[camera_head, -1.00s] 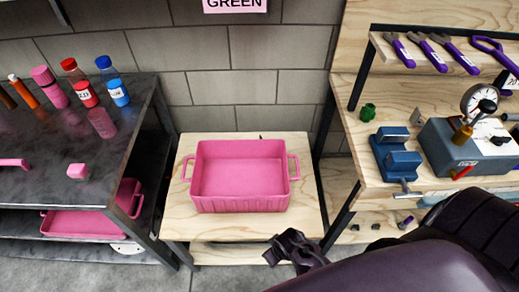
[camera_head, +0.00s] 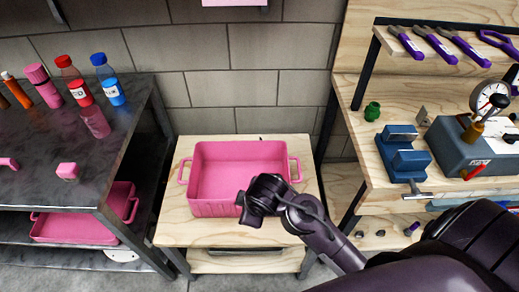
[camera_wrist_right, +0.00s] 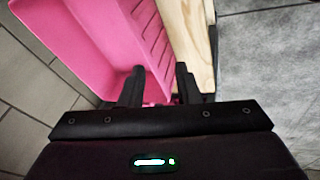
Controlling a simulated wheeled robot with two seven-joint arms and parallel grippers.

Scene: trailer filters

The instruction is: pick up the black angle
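I cannot clearly identify the black angle in either view. A small dark object (camera_head: 261,139) shows behind the pink bin's back rim, too small to make out. Small dark parts (camera_head: 360,234) lie on the low shelf at right, also too small to name. My right gripper (camera_head: 243,210) is over the front right part of the pink bin (camera_head: 212,207) and hides some of it. My left gripper is not in view.
The bin stands on a low wooden table (camera_head: 190,230). A dark table (camera_head: 35,190) at left bears bottles and pink pieces. The wooden workbench (camera_head: 358,150) at right holds a blue vise (camera_head: 405,155), a gauge device (camera_head: 465,145) and purple-handled pliers (camera_head: 437,45) on a rack.

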